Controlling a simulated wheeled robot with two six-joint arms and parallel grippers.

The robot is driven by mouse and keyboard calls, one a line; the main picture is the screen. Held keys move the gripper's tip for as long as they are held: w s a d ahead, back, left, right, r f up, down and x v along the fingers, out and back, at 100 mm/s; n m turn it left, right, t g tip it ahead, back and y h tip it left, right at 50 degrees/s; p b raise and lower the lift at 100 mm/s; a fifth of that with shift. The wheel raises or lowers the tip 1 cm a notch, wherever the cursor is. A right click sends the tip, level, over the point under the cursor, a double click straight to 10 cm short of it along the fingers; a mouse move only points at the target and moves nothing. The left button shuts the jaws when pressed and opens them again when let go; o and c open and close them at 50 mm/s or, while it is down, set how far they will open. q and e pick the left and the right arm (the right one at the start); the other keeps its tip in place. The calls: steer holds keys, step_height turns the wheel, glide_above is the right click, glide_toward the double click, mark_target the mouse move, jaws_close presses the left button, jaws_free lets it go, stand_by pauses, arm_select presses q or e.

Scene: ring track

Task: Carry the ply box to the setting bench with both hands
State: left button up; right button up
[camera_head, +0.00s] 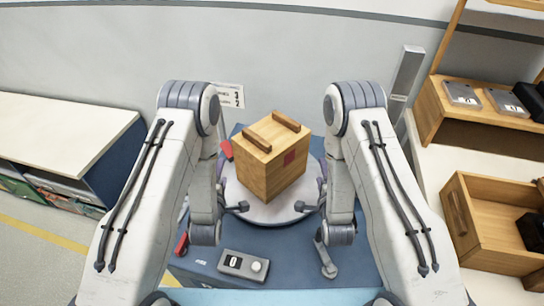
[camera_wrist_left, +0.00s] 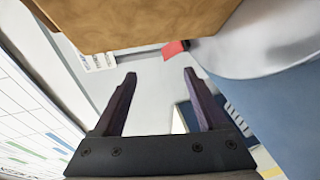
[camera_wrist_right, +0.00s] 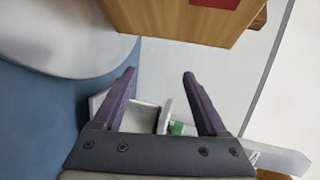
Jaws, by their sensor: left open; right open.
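The ply box (camera_head: 270,165) is light wood with two darker bars on its top and a red square on one side. It sits on a round pale turntable (camera_head: 268,212) on a blue bench. Its wood also shows at the top of the left wrist view (camera_wrist_left: 130,22) and the right wrist view (camera_wrist_right: 180,20). My left gripper (camera_wrist_left: 160,73) is open and empty on the box's left side. My right gripper (camera_wrist_right: 159,73) is open and empty on its right side. Neither has the box between its fingers. My arms partly hide the turntable's sides. Which surface is the setting bench is not clear.
A pale-topped bench (camera_head: 60,128) stands at left. At right, a pale counter (camera_head: 425,165) bears an open wooden tray (camera_head: 480,257) and a wooden shelf (camera_head: 480,125). A grey control box (camera_head: 243,265) lies in front of the turntable. A wall stands behind.

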arm_select(q)
steer(key=x, duration=0.9)
steer(key=shift+w, duration=0.1)
arm_select(e)
steer(key=x, duration=0.9)
steer(key=shift+w, duration=0.1)
arm_select(q)
steer(key=shift+d, duration=0.5)
arm_select(e)
steer(key=shift+a, duration=0.5)
arm_select(q)
steer(key=shift+d, duration=0.25)
arm_select(e)
steer(key=shift+a, duration=0.25)
